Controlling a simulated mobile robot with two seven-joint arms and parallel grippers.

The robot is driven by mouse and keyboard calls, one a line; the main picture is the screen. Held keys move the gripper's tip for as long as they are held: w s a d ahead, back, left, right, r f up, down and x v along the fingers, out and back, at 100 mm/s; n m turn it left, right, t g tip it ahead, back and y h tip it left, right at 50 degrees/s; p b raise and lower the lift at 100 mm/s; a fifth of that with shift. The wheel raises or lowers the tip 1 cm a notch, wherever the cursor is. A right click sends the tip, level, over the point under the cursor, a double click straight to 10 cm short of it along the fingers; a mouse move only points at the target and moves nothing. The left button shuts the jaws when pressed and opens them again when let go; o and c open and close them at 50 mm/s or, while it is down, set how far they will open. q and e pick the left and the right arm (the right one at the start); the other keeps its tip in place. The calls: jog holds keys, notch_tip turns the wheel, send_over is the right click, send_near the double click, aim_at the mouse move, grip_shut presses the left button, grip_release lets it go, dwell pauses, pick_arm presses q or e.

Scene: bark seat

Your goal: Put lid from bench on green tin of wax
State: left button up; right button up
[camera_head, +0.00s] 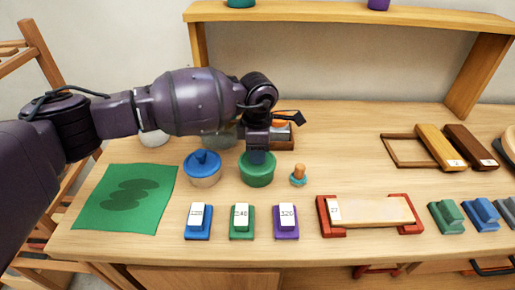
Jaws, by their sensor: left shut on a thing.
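A round green tin (257,176) stands on the bench, left of the middle of the view. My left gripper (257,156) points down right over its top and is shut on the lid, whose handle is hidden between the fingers. The lid is at the top of the tin, but lid and tin blend in colour, so I cannot tell whether it sits flush or is slightly raised. My right gripper is not in view.
A blue-lidded tin (202,168) stands close on the left, a small wooden-handled tool (298,175) close on the right. Blocks with white labels (241,220) line the front. A green mat (127,197) lies left. Partly hidden items stand behind my gripper.

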pick_arm(q)
jog(key=shift+f, duration=0.3)
jog(key=o, duration=1)
jog(key=shift+o, duration=0.4)
jog(key=o, duration=0.6)
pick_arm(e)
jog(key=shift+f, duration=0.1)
pick_arm(q)
jog(key=shift+o, duration=0.2)
jog(key=shift+r, duration=0.25)
jog(key=shift+r+p, duration=0.5)
jog(key=shift+r, duration=0.7)
jog(key=shift+r+p, duration=0.85)
jog(key=shift+r, duration=1.3)
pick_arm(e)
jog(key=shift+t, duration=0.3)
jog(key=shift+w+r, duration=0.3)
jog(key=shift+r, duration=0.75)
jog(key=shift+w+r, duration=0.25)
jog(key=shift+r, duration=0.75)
pick_arm(q)
jog(key=shift+f, duration=0.1)
